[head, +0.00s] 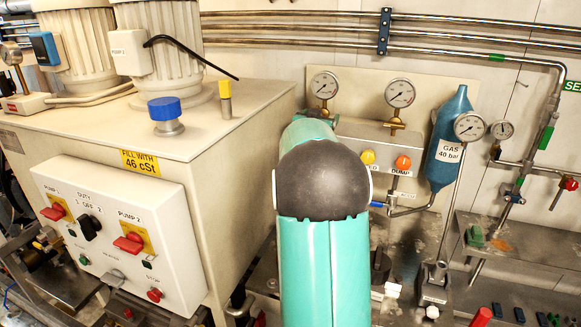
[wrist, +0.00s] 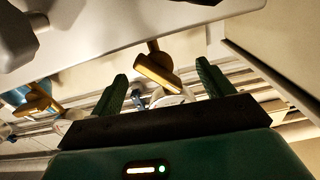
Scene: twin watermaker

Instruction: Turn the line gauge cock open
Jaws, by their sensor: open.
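In the wrist view, a brass cock (wrist: 157,72) with a slanted bar handle shows between the fingertips of my gripper (wrist: 161,72). My gripper is open, with one green finger on each side of the handle in the picture. I see no contact, and the depth gap is hard to judge. A second brass cock (wrist: 38,100) is further left. In the head view, two round gauges, left (head: 324,85) and right (head: 400,93), stand above the valve panel. The right gauge's brass cock (head: 394,124) shows. My arm hides my gripper and much of the left gauge's cock. No gauge label is readable.
The valve panel (head: 358,132) carries a yellow knob (head: 368,157) and an orange knob (head: 403,162). A blue gas bottle (head: 449,140) stands right of it. A large cream tank (head: 200,130) is left. Pipes (head: 300,28) run along the wall.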

